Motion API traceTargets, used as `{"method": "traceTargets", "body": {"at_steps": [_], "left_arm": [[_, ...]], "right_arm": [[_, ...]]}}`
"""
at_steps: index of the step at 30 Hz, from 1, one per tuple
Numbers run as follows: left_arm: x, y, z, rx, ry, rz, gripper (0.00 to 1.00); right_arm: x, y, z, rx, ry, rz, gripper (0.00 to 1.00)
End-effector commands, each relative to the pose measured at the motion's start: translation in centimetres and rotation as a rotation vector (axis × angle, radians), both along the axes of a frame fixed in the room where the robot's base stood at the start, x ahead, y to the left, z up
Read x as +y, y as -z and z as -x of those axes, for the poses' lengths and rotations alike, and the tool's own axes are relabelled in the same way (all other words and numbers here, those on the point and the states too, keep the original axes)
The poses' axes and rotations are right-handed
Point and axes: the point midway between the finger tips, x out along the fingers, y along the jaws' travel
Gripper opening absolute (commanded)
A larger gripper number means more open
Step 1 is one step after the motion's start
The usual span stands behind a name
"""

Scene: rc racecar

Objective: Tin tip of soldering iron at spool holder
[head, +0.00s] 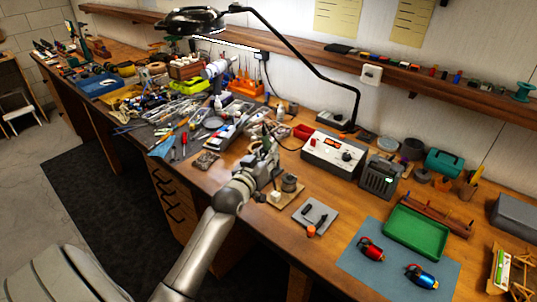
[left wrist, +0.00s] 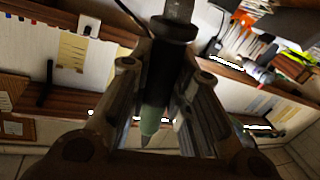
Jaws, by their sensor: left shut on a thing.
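My left gripper (head: 264,157) is over the front middle of the bench, shut on the soldering iron (head: 266,143). In the left wrist view the iron (left wrist: 154,112) runs between the two fingers, with a grey metal part and black collar at the top and a pale green tapered end below. Whether its tip touches anything is hidden. The spool holder (head: 289,184), a grey spool on a small wooden board, stands just right of and below the gripper in the head view. A small white block sits on the board's left side. My right gripper is out of view.
A white soldering station (head: 332,154) stands behind the spool holder. A grey mat (head: 327,222) with small black parts lies to the right, an orange cap (head: 311,231) at its edge. A green tray (head: 416,231) and blue mat (head: 358,280) lie further right. Tools crowd the left bench.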

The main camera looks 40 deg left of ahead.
Motion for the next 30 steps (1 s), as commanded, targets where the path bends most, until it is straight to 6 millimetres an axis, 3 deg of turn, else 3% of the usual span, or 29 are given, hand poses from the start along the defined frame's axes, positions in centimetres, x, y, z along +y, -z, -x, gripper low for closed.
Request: {"method": "traceTargets", "body": {"at_steps": [30], "left_arm": [[0.00,0.80,0.00,0.000,0.000,0.000,0.00]], "right_arm": [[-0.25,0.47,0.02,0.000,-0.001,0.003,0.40]]}}
